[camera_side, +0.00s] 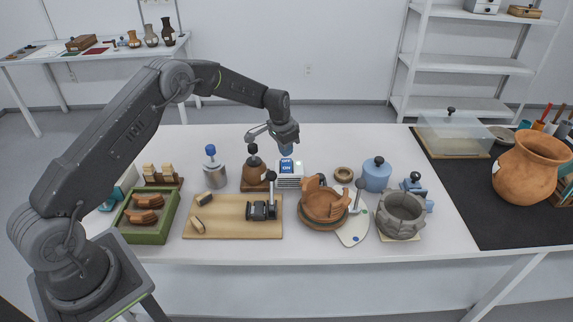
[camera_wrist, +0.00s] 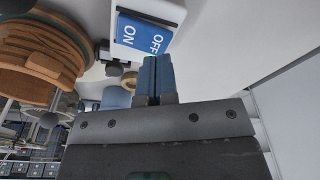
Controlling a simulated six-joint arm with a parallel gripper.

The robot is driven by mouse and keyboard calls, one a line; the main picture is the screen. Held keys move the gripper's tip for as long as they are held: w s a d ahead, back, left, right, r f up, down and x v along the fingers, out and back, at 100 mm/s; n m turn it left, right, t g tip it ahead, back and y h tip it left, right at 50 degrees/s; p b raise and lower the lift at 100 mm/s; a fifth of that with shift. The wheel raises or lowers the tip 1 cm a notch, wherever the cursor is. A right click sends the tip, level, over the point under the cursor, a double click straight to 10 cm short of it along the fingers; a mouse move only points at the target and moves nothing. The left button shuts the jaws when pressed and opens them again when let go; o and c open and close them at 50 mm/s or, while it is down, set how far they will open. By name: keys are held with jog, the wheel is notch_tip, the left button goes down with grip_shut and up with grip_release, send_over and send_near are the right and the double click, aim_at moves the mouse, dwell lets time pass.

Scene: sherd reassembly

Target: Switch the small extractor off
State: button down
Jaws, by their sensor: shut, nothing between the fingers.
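The small extractor (camera_side: 289,181) is a white box with slatted sides, standing near the middle of the white table. On its top is a blue rocker (camera_side: 287,166) marked OFF on the far half and ON on the near half. The rocker (camera_wrist: 139,36) is large in the wrist view; which half is pressed down I cannot tell. My gripper (camera_side: 286,154) points down just above the far, OFF end of the rocker. Its blue fingers (camera_wrist: 154,64) are shut together and empty. Whether they touch the rocker is unclear.
A partly rebuilt terracotta bowl (camera_side: 323,207) and wooden board (camera_side: 225,218) lie nearer. The table behind is clear.

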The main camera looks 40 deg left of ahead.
aim_at(286, 161)
jog(key=shift+f, duration=1.3)
dwell(1.1)
jog(key=shift+r, duration=3.05)
jog(key=s+d+r+n+t, duration=0.1)
jog(key=s+d+r, duration=0.2)
jog(key=s+r, duration=0.55)
jog(key=s+d+r+t, duration=0.1)
jog(key=s+d+r, duration=0.4)
jog(key=r, duration=0.7)
jog(key=s+d+r+n+t, duration=0.1)
jog(key=s, duration=1.2)
jog(key=s+d+r+n, duration=0.1)
jog(key=s+d, duration=0.1)
jog(key=s, duration=1)
jog(key=shift+s+d+t, duration=0.15)
jog(key=shift+s+t, duration=0.2)
jog(key=shift+t, duration=0.05)
